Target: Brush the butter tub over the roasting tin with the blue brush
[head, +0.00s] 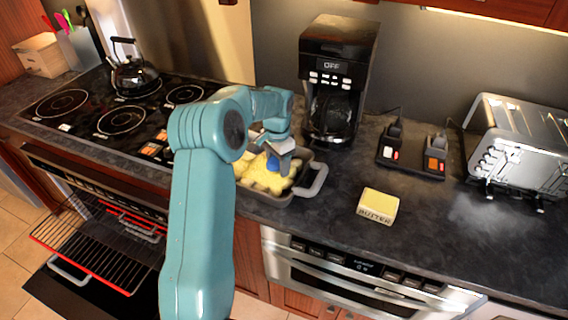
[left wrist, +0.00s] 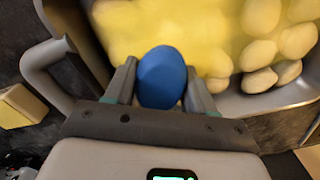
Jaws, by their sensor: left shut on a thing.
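My left gripper (left wrist: 160,88) is shut on the blue brush (left wrist: 161,77), which shows as a rounded blue shape between the fingers. In the head view the blue brush (head: 273,163) is partly hidden by my left gripper (head: 279,160), over the roasting tin. The grey roasting tin (head: 317,180) stands on the counter and holds several pale yellow potato-like pieces, with a yellow coating on many in the left wrist view. The butter tub (head: 378,205) is a small yellow block with lettering, on the counter right of the tin. My right gripper is not in view.
A coffee maker (head: 338,80) stands behind the tin. A twin switch unit (head: 412,155) and a toaster (head: 520,150) are at the right. A stove with a kettle (head: 133,75) is at the left, above an open oven with its rack (head: 105,245) out. Counter around the butter tub is clear.

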